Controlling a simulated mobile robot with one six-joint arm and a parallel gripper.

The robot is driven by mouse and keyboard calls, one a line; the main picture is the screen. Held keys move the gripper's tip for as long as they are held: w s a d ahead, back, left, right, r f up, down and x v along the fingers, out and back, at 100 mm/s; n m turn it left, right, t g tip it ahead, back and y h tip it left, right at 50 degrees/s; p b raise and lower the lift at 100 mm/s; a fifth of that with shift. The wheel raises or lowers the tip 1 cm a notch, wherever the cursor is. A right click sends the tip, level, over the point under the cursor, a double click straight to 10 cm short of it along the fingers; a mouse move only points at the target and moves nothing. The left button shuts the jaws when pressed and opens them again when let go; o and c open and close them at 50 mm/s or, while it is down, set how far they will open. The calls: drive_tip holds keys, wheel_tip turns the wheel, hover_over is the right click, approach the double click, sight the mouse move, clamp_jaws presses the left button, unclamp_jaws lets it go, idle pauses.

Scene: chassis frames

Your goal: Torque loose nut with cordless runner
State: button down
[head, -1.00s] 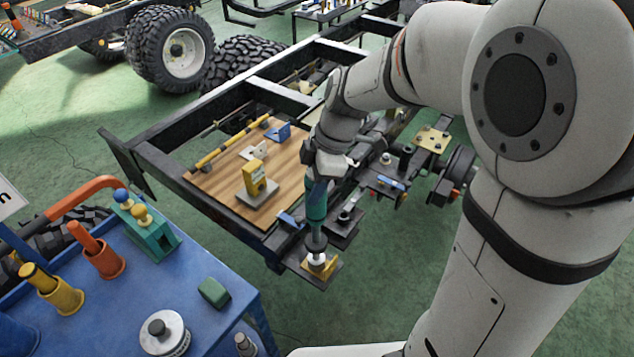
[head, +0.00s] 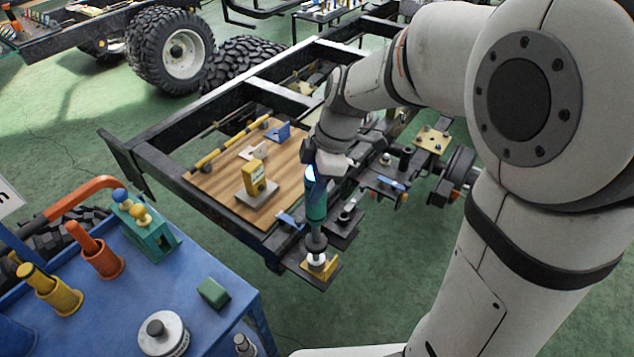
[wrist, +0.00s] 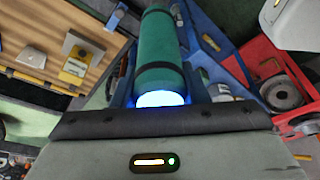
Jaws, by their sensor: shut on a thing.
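My gripper (head: 319,168) is shut on the teal cordless runner (head: 316,205), which hangs nearly upright with its nose down. In the wrist view the runner (wrist: 158,50) runs up from the jaws, with a bright blue lit ring at its near end. The runner's nose meets a pale round part on a yellow-marked dark plate (head: 325,276) at the chassis corner. The nose covers the nut, so the nut itself cannot be made out. An orange bar and a green dot glow on the gripper body in the wrist view.
A wooden board (head: 215,183) with a yellow block (head: 254,178) lies on the chassis frame (head: 150,150). A blue cart (head: 110,300) with tool holders and a silver round part (head: 163,334) stands at front left. A red tray (wrist: 290,85) shows in the wrist view.

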idle(0.4)
drive_tip(key=shift+r+p, duration=0.75)
drive_tip(key=shift+r, duration=0.8)
drive_tip(key=shift+r+p, duration=1.45)
drive_tip(key=shift+r, duration=1.1)
drive_tip(key=shift+w+f, duration=0.1)
